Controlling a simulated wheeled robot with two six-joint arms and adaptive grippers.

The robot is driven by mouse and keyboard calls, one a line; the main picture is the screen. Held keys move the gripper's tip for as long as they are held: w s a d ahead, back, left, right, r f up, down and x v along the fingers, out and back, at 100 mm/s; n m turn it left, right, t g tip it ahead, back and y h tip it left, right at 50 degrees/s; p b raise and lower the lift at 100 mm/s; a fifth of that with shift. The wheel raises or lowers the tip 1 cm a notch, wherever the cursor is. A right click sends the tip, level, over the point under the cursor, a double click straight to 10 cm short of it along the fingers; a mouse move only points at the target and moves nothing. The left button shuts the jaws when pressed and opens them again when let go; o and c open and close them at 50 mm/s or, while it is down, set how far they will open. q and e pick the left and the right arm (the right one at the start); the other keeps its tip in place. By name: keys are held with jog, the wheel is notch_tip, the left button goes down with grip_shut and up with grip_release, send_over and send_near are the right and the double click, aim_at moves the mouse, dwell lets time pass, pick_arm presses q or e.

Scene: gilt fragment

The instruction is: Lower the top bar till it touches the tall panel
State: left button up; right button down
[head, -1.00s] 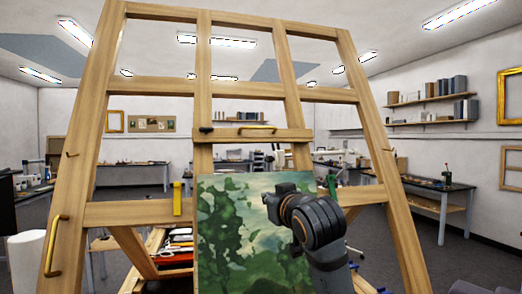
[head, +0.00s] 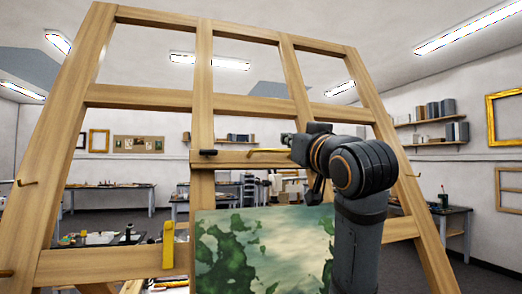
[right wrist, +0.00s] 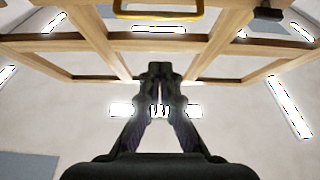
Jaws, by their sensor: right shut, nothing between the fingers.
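The top bar (head: 228,162) is a wooden crosspiece on the easel, with a brass handle (head: 262,152) and a black knob (head: 208,153) at its left. The tall panel (head: 265,245), a green painted picture, stands below it; a clear gap separates them. My right gripper (head: 300,148) is in front of the bar's right part and overlaps the handle's right end in the head view. In the right wrist view its fingers (right wrist: 160,68) are shut and empty, with the handle (right wrist: 158,14) apart from them at the top edge. My left gripper is out of view.
The easel's wooden frame (head: 140,98) fills the view. A yellow piece (head: 168,245) sits on its lower crossbar, left of the panel. Small brass hooks stick out on the side posts. Worktables (head: 110,200) and shelves (head: 430,122) stand well behind.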

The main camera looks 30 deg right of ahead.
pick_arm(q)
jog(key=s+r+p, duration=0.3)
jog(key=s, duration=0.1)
pick_arm(e)
jog(key=r+p+x, duration=0.1)
jog(key=p+x, duration=0.2)
jog(key=x, duration=0.7)
pick_arm(q)
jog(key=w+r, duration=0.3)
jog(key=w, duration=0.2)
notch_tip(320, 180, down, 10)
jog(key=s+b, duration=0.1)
jog(key=b, duration=0.9)
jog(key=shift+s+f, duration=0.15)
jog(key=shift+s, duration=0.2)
pick_arm(e)
jog(key=s+f, duration=0.3)
jog(key=f, duration=0.4)
jog(key=s+a+f, duration=0.1)
jog(key=s+f, duration=0.1)
jog(key=f, duration=0.5)
jog(key=shift+s, duration=0.4)
jog(key=shift+w, duration=0.1)
